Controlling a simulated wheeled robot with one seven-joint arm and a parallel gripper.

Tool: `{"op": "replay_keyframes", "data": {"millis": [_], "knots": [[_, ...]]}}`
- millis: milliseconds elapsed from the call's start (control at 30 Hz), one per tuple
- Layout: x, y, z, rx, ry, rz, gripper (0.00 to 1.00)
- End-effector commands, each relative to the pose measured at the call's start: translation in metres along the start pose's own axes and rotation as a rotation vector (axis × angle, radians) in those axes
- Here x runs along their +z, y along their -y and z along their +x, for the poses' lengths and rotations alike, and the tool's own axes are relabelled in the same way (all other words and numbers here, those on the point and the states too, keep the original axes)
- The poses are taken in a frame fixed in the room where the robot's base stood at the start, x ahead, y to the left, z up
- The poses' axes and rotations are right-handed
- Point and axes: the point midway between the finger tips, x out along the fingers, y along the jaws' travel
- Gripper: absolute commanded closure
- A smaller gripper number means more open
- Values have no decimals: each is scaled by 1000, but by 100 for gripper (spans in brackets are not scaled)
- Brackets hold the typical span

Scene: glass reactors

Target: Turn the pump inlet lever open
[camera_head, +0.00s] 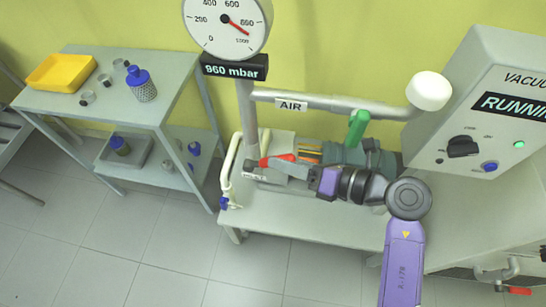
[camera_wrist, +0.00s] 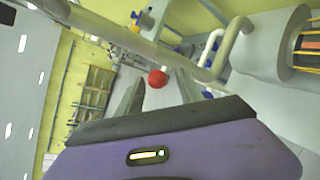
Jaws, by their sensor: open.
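A red lever (camera_head: 278,159), which I take for the pump inlet lever, sits beside the foot of the gauge pipe, above a small white label (camera_head: 255,176) too small to read. The lever lies roughly level in the head view. My gripper (camera_head: 276,167) is open, its grey fingers at the lever and partly covering it. In the wrist view a round red end (camera_wrist: 157,78) shows between the fingertips of my gripper (camera_wrist: 160,88). I cannot tell whether the fingers touch it.
The pump (camera_head: 345,156) stands on a low bench behind my gripper. A green lever (camera_head: 357,126) hangs from the AIR pipe (camera_head: 330,106). The gauge (camera_head: 226,24) reads 960 mbar. A control box (camera_head: 490,100) stands right. A side table (camera_head: 120,100) with bottles stands left.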

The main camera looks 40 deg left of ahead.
Motion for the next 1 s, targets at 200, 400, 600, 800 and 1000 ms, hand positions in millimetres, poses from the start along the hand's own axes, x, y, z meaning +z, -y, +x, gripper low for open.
{"op": "replay_keyframes", "data": {"millis": [200,400,600,800,1000], "knots": [[0,0,-22,1,1,0,56],[0,0,-25,2,-1,0,56],[-2,0,-23,3,-2,-1,76],[-22,3,-2,27,-25,0,100],[-52,9,26,75,-45,29,100]]}}
